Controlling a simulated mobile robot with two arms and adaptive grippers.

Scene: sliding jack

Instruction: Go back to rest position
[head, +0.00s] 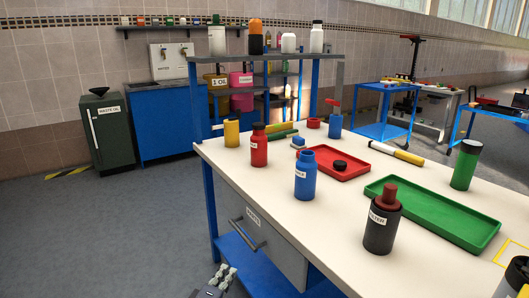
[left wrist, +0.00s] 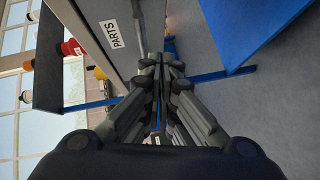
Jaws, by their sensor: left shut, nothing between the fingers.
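My left gripper (head: 222,281) shows at the bottom edge of the head view, low in front of the workbench (head: 232,166) and apart from it. In the left wrist view its fingers (left wrist: 165,62) are together with nothing between them. That view is turned sideways and shows the grey drawer (left wrist: 112,36) with its PARTS label beyond the fingers. In the head view the drawer (head: 262,232) is closed under the bench top. My right gripper is not in view.
On the bench stand a blue bottle (head: 307,177), a red bottle (head: 259,148), a dark bottle (head: 382,222) and a green one (head: 465,166). A red tray (head: 350,173) and a green tray (head: 480,235) lie there. Floor left of the bench (head: 130,240) is clear.

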